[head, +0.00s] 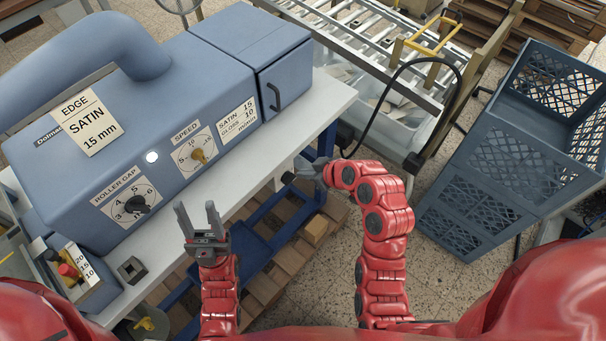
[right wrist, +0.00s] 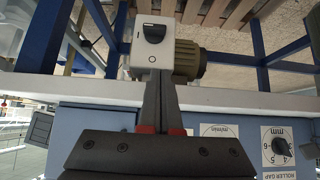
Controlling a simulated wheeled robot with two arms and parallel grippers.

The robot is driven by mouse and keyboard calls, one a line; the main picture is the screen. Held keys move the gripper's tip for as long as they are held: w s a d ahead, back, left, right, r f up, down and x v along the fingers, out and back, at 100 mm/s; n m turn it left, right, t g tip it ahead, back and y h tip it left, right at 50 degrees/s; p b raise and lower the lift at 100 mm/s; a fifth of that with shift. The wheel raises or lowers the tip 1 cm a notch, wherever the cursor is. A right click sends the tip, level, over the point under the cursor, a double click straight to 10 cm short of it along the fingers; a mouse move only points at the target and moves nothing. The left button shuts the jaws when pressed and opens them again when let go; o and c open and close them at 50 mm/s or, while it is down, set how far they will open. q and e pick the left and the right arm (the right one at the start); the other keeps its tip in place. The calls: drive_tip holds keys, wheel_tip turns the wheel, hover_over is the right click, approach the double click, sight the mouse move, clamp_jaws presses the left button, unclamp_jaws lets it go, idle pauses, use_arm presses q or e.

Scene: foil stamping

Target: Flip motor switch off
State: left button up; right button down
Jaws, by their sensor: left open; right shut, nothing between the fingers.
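The motor switch is a white box (right wrist: 153,60) with a black switch lever (right wrist: 153,34) on its face, seen in the right wrist view beside an olive motor (right wrist: 190,62). In the head view the white box (head: 284,172) sits at the table's front edge, partly hidden. My right gripper (head: 302,171) is shut and empty, with its tips at the box. In the right wrist view its fingers (right wrist: 160,85) overlap the box's lower part; I cannot tell whether they touch. My left gripper (head: 199,220) is open and empty in front of the table.
A blue machine (head: 150,110) with roller gap (head: 137,204) and speed (head: 198,155) dials stands on the white table (head: 185,250). A blue crate (head: 480,190) stands right, and a roller conveyor (head: 360,40) lies behind.

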hover_over(285, 180)
drive_tip(key=s+d, duration=0.2)
wheel_tip(285, 180, down, 5)
wheel_tip(285, 180, down, 3)
drive_tip(key=shift+b, duration=0.35)
drive_tip(key=shift+f, duration=0.8)
